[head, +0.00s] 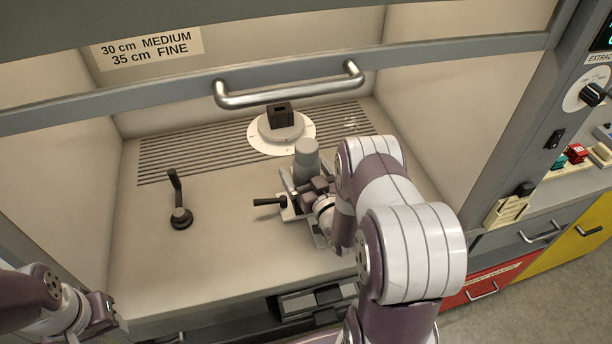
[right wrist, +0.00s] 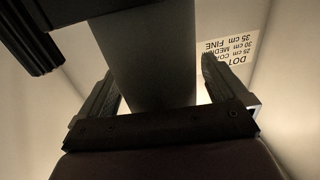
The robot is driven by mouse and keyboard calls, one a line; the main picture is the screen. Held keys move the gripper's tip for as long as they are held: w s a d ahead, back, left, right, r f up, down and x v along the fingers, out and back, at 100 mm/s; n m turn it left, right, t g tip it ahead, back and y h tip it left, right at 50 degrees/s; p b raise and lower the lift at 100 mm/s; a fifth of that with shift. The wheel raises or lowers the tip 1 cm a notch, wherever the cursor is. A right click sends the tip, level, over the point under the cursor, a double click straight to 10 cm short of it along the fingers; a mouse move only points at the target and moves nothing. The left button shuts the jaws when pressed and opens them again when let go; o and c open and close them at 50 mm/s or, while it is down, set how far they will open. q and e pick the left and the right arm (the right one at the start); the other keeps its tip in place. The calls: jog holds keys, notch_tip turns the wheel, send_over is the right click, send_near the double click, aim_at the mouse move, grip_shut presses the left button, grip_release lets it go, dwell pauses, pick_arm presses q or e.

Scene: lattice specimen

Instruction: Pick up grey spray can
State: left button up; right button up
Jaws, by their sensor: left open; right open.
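The grey spray can (head: 306,158) stands upright on the hood floor, at a metal clamp-like fixture (head: 289,207) with a black handle. My right gripper reaches the can's lower part from the front right in the head view, mostly hidden by my own arm. In the right wrist view my right gripper (right wrist: 157,80) is open, with a broad dark grey shape, probably the can (right wrist: 150,45), between its fingers. I cannot tell whether they touch it. My left gripper (head: 104,318) is open and empty at the lower left, away from the can.
A white round dial plate (head: 266,140) with a dark block (head: 280,115) stands behind the can. A black crank lever (head: 179,205) stands on the floor at left. The sash bar with its metal handle (head: 290,92) crosses above. Floor between lever and fixture is clear.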

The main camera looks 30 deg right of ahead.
jog(key=shift+w, duration=0.6)
jog(key=c, duration=1.3)
jog(key=shift+c, duration=0.2)
jog(key=shift+d+r, duration=0.1)
jog(key=shift+r, duration=0.05)
jog(key=r, duration=0.4)
jog(key=shift+s+d, duration=0.1)
jog(key=shift+d, duration=0.1)
jog(key=s+d+r+b, duration=0.1)
jog(key=s+d+r, duration=0.1)
jog(key=d, duration=0.3)
jog(key=s+d+r+b, duration=0.1)
jog(key=s+d+r, duration=0.1)
jog(key=d+r, duration=0.2)
jog(key=shift+s+d+r, duration=0.3)
jog(key=shift+d+r, duration=0.1)
jog(key=shift+d, duration=0.25)
